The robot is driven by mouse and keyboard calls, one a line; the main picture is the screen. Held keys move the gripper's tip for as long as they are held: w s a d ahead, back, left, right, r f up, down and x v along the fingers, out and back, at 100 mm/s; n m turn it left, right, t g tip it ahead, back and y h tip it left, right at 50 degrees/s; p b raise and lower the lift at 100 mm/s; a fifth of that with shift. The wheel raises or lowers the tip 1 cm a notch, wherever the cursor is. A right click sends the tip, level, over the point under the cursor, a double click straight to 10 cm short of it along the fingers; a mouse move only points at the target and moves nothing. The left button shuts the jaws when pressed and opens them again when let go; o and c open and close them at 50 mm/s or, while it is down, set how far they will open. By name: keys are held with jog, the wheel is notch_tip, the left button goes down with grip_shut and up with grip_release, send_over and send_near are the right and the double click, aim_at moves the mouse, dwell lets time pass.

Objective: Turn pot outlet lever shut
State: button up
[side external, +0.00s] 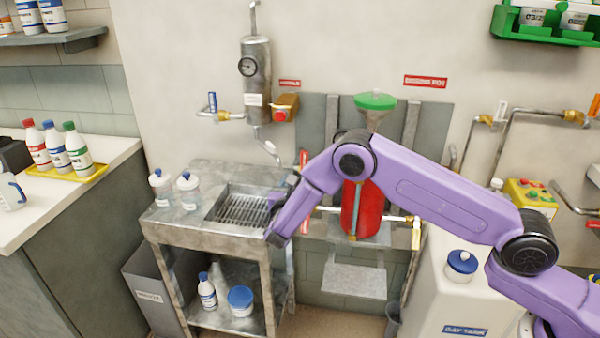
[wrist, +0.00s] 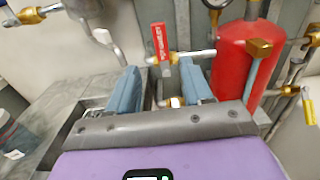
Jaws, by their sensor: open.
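The red pot (side external: 362,208) with a green funnel top (side external: 375,101) hangs on the back wall. A red lever (wrist: 161,42) stands upright on the pipe left of the pot (wrist: 232,52); it also shows in the side view (side external: 304,160). A brass valve with a downward lever (wrist: 258,48) sits in front of the pot, and another brass-ended lever (wrist: 308,106) hangs down at its right. No readable tag shows which is the outlet lever. My gripper (wrist: 159,70) is open, its blue fingers either side of the red lever in the picture; contact is not clear.
A steel sink (side external: 205,230) with a grate and two bottles stands left of the pot. A steel cylinder with a gauge (side external: 256,75) hangs above it. A white tank (side external: 440,300) with a blue cap stands right, beneath my arm. A bin (side external: 152,290) stands left.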

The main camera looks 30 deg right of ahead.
jog(key=v, duration=0.5)
jog(key=shift+s+a, duration=0.25)
jog(key=s+d+r+m+g+y, duration=0.3)
jog(key=s+m+g+y, duration=0.1)
jog(key=s, duration=1)
jog(key=s+d+r+m+g+y, duration=0.3)
jog(key=s+m+g+y, duration=0.1)
jog(key=s, duration=1)
jog(key=s+d+r+m+g+y, duration=0.2)
jog(key=s+d+m+g+y, duration=0.1)
jog(key=s, duration=1.2)
jog(key=m+g+y, duration=0.1)
jog(key=m+y, duration=0.1)
jog(key=m, duration=0.1)
jog(key=shift+d+r+m+g, duration=0.3)
jog(key=shift+r, duration=0.1)
